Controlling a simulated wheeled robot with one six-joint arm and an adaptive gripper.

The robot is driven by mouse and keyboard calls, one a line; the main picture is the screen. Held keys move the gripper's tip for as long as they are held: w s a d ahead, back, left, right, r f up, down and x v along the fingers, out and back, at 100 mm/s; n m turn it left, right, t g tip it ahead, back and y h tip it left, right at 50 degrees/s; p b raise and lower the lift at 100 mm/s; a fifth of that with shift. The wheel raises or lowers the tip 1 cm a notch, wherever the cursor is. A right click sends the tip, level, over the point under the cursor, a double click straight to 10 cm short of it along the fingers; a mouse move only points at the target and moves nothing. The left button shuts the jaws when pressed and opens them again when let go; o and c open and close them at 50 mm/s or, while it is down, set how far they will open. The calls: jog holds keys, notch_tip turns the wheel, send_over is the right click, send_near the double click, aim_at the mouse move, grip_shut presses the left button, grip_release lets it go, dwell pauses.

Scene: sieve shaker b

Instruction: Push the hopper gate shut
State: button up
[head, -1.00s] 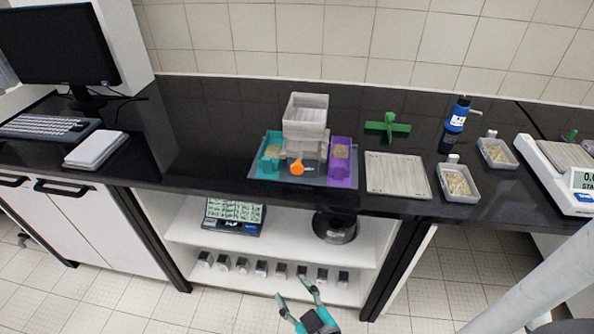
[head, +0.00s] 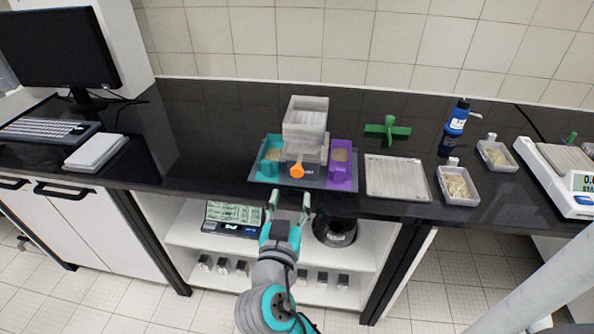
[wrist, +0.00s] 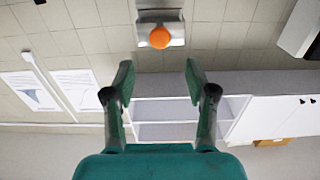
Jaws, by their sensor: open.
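The hopper is a pale, boxy stack (head: 306,115) on a dark base, between a teal bin (head: 271,155) and a purple bin (head: 341,165). An orange knob (head: 297,171) sticks out at its lower front; it looks like the gate's handle. How far out the gate stands I cannot tell. My gripper (head: 289,202) is open and empty, in front of the counter edge, below and slightly left of the knob in the head view. In the wrist view, the knob (wrist: 160,38) lies beyond my open gripper (wrist: 158,78), roughly centred between the fingers and not touching them.
The hopper and both bins stand on a grey mat (head: 262,178) near the counter's front edge. A pale tray (head: 398,178) and a green cross-shaped piece (head: 387,129) lie to the right. Open shelves (head: 185,232) are below.

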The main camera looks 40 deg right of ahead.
aim_at(297, 173)
jog(key=x, duration=0.9)
jog(key=shift+w+d, duration=0.25)
jog(key=shift+d, duration=0.1)
grip_shut()
